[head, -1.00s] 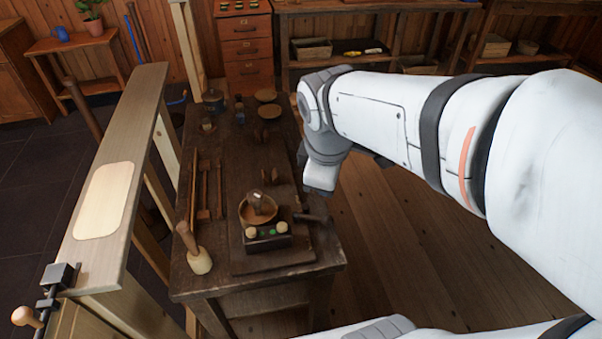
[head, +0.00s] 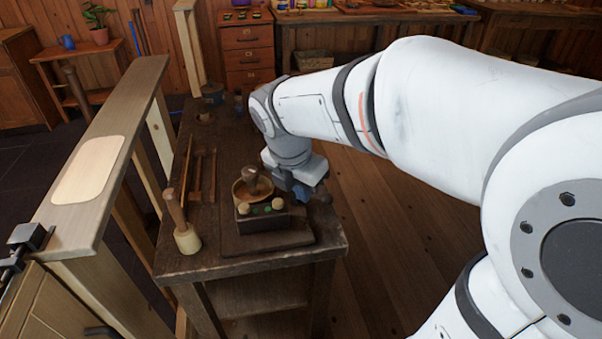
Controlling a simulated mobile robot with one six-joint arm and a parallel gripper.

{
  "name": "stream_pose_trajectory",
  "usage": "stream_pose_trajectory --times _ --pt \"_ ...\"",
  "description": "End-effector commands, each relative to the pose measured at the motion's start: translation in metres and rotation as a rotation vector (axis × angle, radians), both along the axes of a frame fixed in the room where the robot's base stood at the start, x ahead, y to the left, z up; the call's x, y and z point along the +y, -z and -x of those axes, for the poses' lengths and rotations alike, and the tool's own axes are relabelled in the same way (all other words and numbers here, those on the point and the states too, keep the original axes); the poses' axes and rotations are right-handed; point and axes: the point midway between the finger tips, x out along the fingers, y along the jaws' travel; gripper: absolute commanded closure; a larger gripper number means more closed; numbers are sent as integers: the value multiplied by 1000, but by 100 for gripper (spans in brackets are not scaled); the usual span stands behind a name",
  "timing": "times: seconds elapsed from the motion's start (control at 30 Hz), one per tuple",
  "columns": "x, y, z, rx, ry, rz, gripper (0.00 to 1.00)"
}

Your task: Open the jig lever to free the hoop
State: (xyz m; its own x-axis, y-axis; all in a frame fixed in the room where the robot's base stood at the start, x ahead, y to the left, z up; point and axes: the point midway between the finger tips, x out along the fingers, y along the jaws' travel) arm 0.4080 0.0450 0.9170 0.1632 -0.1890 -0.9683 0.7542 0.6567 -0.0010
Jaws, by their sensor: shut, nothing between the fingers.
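The jig (head: 262,222) is a dark block on a board at the near end of the workbench. The wooden hoop (head: 240,197) sits on top of the jig, around a brown upright piece (head: 253,182). My gripper (head: 304,190) is just right of the hoop, low over the bench's right edge. It is shut with nothing visible in it. The lever is mostly hidden by my gripper; I cannot tell its position or whether they touch.
A pale-headed mallet (head: 187,238) stands left of the jig on the dark workbench (head: 215,268). Long wooden tools (head: 204,177) lie behind it. A wooden beam (head: 118,125) runs along the left. The floor right of the bench is clear.

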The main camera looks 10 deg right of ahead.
Motion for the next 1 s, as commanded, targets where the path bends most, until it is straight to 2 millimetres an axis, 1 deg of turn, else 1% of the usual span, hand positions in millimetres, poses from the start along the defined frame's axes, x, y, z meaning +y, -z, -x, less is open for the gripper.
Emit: stream_pose_trajectory --times 0.13,0.27,0.37,0.6,0.7,0.73,0.8,1.0 --pt "0 3 0 1 1 0 100" --pt "-3 18 -2 2 2 0 100" --pt "-7 37 -5 4 2 1 100" --pt "-16 88 -13 4 2 -1 100" --pt "-21 103 -18 2 3 0 100" --pt "-26 98 -23 -2 7 -2 100" --pt "-34 94 -30 -2 7 -2 100" --pt "-46 90 -40 -1 2 -1 100"
